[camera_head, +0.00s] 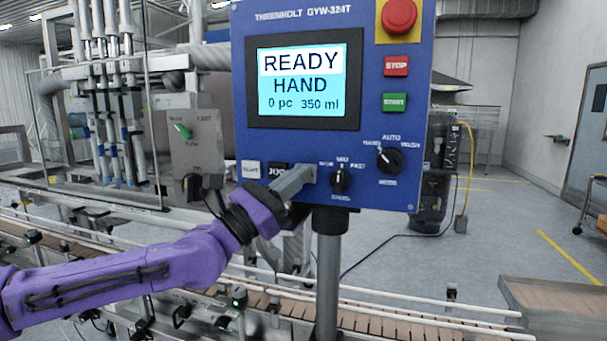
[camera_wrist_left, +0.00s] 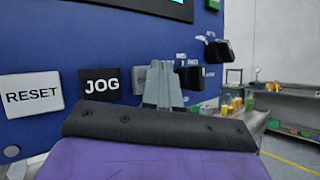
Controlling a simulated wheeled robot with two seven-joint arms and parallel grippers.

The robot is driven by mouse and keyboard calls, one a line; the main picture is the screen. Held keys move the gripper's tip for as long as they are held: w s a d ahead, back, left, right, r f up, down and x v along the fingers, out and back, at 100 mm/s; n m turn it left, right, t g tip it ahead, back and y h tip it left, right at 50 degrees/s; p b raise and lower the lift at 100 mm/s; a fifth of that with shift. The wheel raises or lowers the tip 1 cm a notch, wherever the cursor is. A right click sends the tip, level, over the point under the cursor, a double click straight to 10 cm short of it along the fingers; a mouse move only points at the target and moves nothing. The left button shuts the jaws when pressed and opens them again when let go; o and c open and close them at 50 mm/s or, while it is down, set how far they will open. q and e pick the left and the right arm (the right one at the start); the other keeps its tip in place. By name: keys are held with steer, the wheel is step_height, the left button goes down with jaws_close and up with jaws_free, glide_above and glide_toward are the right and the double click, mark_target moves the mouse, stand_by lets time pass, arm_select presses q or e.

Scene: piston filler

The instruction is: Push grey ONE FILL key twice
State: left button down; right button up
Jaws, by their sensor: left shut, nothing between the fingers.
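The blue panel (camera_head: 220,100) carries a row of keys along its lower edge. My left gripper (camera_head: 308,173) is shut and empty, with its tips over the spot just right of the black JOG key (camera_head: 278,170). In the left wrist view a grey key (camera_wrist_left: 139,79) shows partly behind the shut fingers (camera_wrist_left: 163,70); its lettering is hidden. In the head view the gripper covers that key. Whether the tips touch it or stand just off it I cannot tell. The screen (camera_head: 303,82) reads READY, HAND, 0 pc, 350 ml. My right gripper is not in view.
The white RESET key (camera_wrist_left: 31,94) is left of JOG. A black speed knob (camera_head: 341,180) sits close right of the fingers, and the mode knob (camera_head: 388,161) further right. Red STOP (camera_head: 396,66), green START (camera_head: 394,102) and the emergency button (camera_head: 398,14) are higher up.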

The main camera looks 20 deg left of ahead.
arm_select(q)
steer(key=shift+w+f, duration=0.1)
steer(key=shift+f, duration=0.2)
steer(key=shift+s+f, duration=0.2)
steer(key=shift+f, duration=0.1)
steer(key=shift+s+b, duration=0.15)
steer(key=shift+b, duration=0.15)
steer(key=shift+s, duration=0.1)
steer(key=shift+s+a, duration=0.1)
steer(key=shift+s, duration=0.7)
steer(key=s, duration=0.3)
steer(key=shift+s+r+p, duration=0.1)
steer(key=shift+r+p, duration=0.05)
steer(key=shift+p, duration=0.15)
